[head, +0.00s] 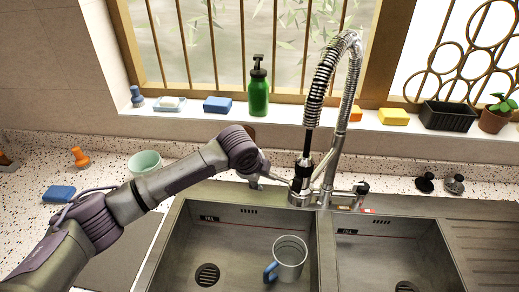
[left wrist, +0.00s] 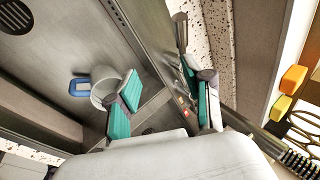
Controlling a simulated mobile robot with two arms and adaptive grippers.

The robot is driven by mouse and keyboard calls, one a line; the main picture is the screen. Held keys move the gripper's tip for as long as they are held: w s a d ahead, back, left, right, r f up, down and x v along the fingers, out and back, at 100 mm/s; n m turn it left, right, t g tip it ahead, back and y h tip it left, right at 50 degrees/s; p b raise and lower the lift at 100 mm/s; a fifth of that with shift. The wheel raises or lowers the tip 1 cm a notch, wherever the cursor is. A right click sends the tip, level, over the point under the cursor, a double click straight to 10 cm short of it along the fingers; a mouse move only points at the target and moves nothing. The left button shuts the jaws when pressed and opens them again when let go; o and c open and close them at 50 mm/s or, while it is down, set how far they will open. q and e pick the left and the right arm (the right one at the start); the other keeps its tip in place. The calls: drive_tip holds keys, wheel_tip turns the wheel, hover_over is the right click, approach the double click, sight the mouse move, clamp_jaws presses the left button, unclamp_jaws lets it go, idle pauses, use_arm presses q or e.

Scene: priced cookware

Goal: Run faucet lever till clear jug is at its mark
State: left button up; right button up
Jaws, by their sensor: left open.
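The clear jug (head: 290,257) with a blue handle stands in the left sink basin, under the spout side of the faucet. It also shows in the left wrist view (left wrist: 104,82). Its mark and any water in it are too small to tell. The tall coiled-hose faucet (head: 328,170) rises behind the basins. A short lever-like part with a dark end (head: 360,188) is at its base, on the right. My left gripper (head: 274,181) is left of the faucet base, small and partly hidden by its wrist. In the left wrist view its teal-padded fingers (left wrist: 165,92) are spread apart. I see no water stream.
The double steel sink has a second, empty basin (head: 385,262) at right. A mint bowl (head: 145,162) and blue sponge (head: 59,193) are on the left counter. Two dark knobs (head: 425,183) sit at right.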

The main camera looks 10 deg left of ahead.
use_arm(q)
wheel_tip(320, 180, up, 3)
drive_tip(key=w+a, duration=0.2)
drive_tip(key=w, duration=0.1)
drive_tip(key=shift+m+y, duration=0.3)
drive_tip(key=shift+y, duration=0.1)
drive_tip(key=b+x, duration=1.2)
drive_tip(key=b, duration=0.2)
drive_tip(key=shift+w, duration=0.15)
drive_tip(key=shift+w+d+f+b, duration=0.15)
drive_tip(key=shift+w+f+b, duration=0.3)
drive_tip(key=shift+b, duration=0.5)
use_arm(e)
wheel_tip(320, 180, down, 16)
drive_tip(key=shift+d+r, duration=0.15)
use_arm(q)
drive_tip(key=shift+s, duration=0.1)
clamp_jaws()
